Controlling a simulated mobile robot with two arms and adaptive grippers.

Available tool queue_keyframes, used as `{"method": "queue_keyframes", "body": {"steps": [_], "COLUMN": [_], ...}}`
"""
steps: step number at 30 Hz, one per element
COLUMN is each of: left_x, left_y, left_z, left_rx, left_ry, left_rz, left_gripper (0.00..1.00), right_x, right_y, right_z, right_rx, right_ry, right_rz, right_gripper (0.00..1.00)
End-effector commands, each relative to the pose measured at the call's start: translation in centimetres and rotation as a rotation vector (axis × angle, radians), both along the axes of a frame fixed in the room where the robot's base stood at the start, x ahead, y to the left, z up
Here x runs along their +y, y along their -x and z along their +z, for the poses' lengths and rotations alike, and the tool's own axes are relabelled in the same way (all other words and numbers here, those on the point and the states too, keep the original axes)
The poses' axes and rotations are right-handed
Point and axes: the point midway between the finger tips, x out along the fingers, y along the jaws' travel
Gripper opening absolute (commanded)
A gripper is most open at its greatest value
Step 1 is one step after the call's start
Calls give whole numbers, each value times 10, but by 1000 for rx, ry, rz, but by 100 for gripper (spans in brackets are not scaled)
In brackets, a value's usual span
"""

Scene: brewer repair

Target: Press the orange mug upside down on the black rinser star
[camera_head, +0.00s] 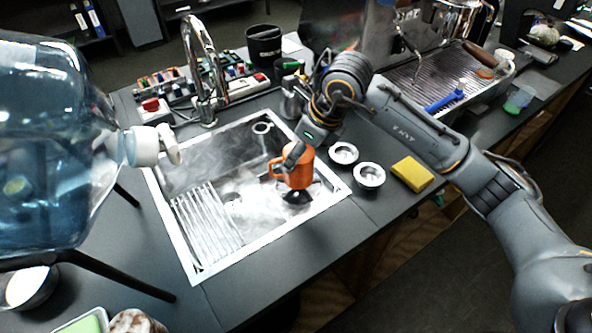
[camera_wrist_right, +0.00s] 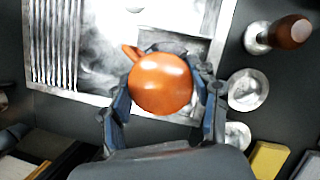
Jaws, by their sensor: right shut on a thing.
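The orange mug (camera_head: 297,172) is held over the right part of the sink, its handle to the left. In the right wrist view its rounded orange base (camera_wrist_right: 160,83) faces the camera, so it is upside down. The black rinser star (camera_head: 297,197) shows just below the mug's rim; I cannot tell whether they touch. My right gripper (camera_head: 294,154) is shut on the mug from above, with its fingers (camera_wrist_right: 165,100) on both sides of it. The mug hides the rinser in the right wrist view. My left gripper is not in view.
The steel sink (camera_head: 205,270) has a tall faucet (camera_head: 203,70) at its back and a ribbed rack (camera_head: 205,218) at left. Two round metal cups (camera_head: 369,175) and a yellow sponge (camera_head: 412,174) sit to the right. A large water bottle (camera_head: 50,150) blocks the left side.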

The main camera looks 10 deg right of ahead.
Motion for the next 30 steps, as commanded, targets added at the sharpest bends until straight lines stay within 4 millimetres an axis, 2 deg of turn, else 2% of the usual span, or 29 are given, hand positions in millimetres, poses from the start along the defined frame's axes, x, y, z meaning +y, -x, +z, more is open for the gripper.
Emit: {"method": "queue_keyframes", "body": {"steps": [10, 30], "left_x": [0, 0], "left_y": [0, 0], "left_z": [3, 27], "left_rx": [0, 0], "left_ry": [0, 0], "left_rz": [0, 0], "left_gripper": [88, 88], "right_x": [0, 0], "right_y": [0, 0], "right_z": [6, 58], "right_rx": [-2, -1], "right_ry": [-1, 0], "right_rz": [0, 0], "right_gripper": [29, 29]}}
